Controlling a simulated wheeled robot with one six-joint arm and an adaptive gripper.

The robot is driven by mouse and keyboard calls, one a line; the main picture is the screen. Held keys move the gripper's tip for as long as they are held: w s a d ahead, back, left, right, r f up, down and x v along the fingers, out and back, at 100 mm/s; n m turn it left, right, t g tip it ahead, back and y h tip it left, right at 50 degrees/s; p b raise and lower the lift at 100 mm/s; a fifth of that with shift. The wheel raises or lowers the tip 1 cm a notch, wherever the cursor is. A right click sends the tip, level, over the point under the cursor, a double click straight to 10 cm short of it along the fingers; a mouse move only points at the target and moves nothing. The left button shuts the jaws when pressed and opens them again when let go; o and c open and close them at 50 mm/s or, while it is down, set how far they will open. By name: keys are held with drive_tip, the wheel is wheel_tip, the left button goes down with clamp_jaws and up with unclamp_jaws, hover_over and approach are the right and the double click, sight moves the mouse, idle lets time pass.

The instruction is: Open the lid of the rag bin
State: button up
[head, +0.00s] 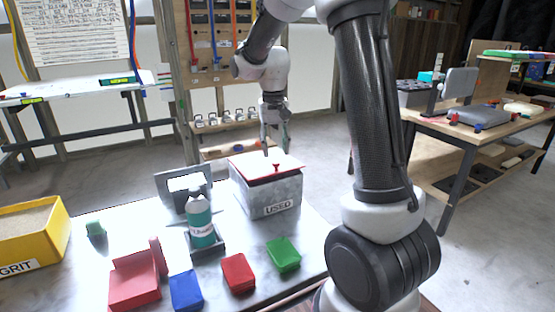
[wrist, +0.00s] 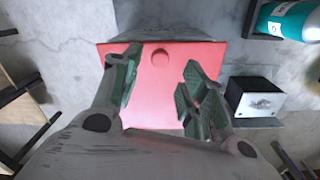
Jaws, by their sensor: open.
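The rag bin (head: 282,198) is a grey metal box labelled "USED", standing on the table's back part. Its red lid (head: 262,166) lies over the top and has a small red knob (head: 277,167). In the wrist view the red lid (wrist: 160,100) fills the middle, and its round knob (wrist: 160,57) shows beyond the fingers, toward the upper edge. My gripper (head: 275,145) is above the lid, pointing down, with its fingers apart. In the wrist view the open fingers (wrist: 163,80) are spread over the lid with nothing between them. Contact with the lid cannot be told.
A teal bottle (head: 201,222) stands in a grey holder left of the bin, with a grey bracket behind it. Red, blue and green blocks (head: 238,273) lie in front. A yellow grit box (head: 30,235) is at far left. A workbench (head: 470,130) stands at right.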

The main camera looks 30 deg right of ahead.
sight(276, 162)
wheel_tip(276, 162, down, 5)
drive_tip(key=shift+d+f, duration=0.1)
drive_tip(key=shift+c, duration=0.4)
clamp_jaws()
